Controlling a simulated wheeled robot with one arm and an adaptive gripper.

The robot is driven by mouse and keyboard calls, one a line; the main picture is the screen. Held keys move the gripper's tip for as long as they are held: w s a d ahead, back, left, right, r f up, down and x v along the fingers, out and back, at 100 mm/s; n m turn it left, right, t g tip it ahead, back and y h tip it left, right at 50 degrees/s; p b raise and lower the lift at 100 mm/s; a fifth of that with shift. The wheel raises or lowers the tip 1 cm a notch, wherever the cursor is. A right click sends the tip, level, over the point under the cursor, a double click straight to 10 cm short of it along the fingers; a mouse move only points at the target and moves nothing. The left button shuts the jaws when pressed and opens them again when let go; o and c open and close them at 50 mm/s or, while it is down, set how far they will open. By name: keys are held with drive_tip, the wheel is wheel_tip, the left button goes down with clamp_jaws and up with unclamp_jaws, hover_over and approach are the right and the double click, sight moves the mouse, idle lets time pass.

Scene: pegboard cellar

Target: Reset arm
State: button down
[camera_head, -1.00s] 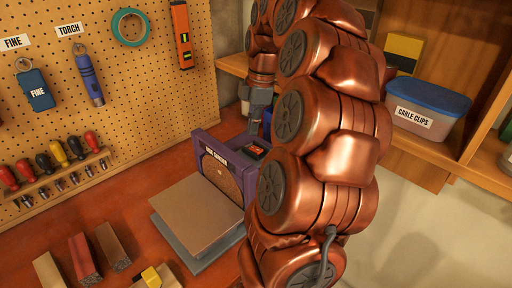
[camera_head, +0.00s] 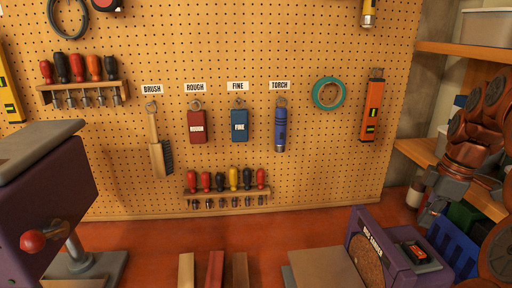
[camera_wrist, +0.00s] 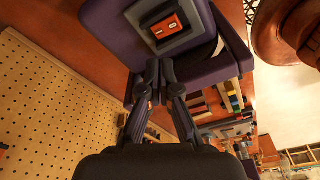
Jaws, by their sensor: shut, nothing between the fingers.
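My copper-coloured arm (camera_head: 470,150) is folded at the right edge of the head view. My grey gripper (camera_head: 432,208) points down there, beside the purple disc sander (camera_head: 362,228). In the wrist view my gripper (camera_wrist: 160,68) has its dark fingertips together with nothing between them. The sander (camera_wrist: 205,72) lies just beyond the fingertips in that view, with its red switch (camera_wrist: 168,25) facing the camera. I cannot tell from these frames whether the fingertips touch it.
A pegboard (camera_head: 330,150) holds a brush (camera_head: 158,145), rough block (camera_head: 197,126), fine block (camera_head: 239,125) and torch (camera_head: 280,128). A purple machine (camera_head: 45,205) stands at left. Wood strips (camera_head: 215,270) lie in front. Blue bins (camera_head: 452,243) and shelves (camera_head: 460,50) are at right.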

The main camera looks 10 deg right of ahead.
drive_tip(key=shift+m+g, duration=0.3)
drive_tip(key=shift+m, duration=0.3)
drive_tip(key=a, duration=0.7)
drive_tip(key=a+f, duration=0.1)
drive_tip(key=a, duration=0.2)
drive_tip(key=shift+w+a, duration=0.35)
drive_tip(key=shift+a, duration=0.05)
drive_tip(key=s+a+f+m, duration=0.2)
drive_tip(key=s+a+f, duration=0.1)
drive_tip(key=a, duration=0.7)
drive_tip(key=s+a+f+m+g, duration=0.1)
drive_tip(key=s+a+f+m, duration=0.2)
drive_tip(key=s, duration=0.4)
drive_tip(key=s+a+f+m+g+h, duration=0.1)
drive_tip(key=s+a+f+m, duration=0.3)
drive_tip(key=s+a+f, duration=0.1)
drive_tip(key=shift+s+a+f, duration=0.25)
drive_tip(key=shift+s+a, duration=0.5)
drive_tip(key=shift+s, duration=0.5)
